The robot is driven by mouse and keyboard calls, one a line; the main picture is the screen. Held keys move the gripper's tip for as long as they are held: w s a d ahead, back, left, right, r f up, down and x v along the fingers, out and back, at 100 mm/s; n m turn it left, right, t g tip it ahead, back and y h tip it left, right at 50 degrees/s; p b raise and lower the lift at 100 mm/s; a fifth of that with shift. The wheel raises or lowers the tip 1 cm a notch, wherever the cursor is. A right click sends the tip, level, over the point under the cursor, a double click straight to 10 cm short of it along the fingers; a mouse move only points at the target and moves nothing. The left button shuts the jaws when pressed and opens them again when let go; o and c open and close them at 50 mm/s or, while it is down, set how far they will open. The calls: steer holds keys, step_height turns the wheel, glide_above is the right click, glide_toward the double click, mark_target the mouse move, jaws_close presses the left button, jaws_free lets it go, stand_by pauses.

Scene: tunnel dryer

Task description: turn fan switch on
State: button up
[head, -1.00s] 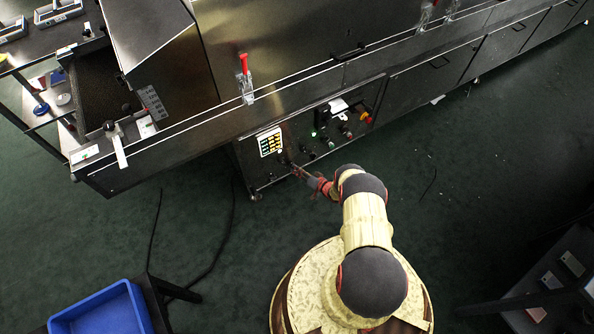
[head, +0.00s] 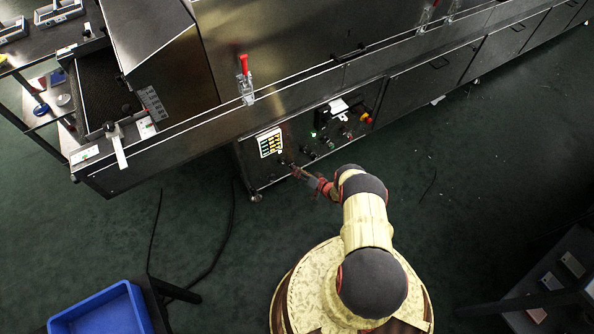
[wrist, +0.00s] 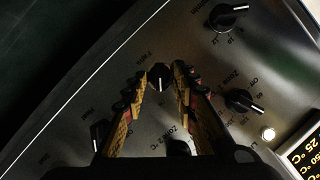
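The dryer's control panel (head: 262,172) is on the low front of the steel machine. In the wrist view, a black rotary knob with a pale pointer line (wrist: 160,78) lies between my fingertips. My gripper (wrist: 159,70) is open, one finger on each side of this knob; contact is unclear. In the head view my gripper (head: 294,168) is at the panel's lower part, and the knob there is hard to make out.
Other knobs are close by: one upper right (wrist: 228,16), one right (wrist: 242,101), one lower left (wrist: 100,132). A yellow-digit display (head: 270,142), a lit green lamp (head: 313,135) and a red-and-yellow button (head: 367,119) are on the panel. A blue bin (head: 100,312) is lower left.

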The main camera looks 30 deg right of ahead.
steer(key=v, duration=1.1)
steer(key=shift+s, duration=0.35)
steer(key=shift+d+r, duration=0.1)
steer(key=shift+d, duration=0.05)
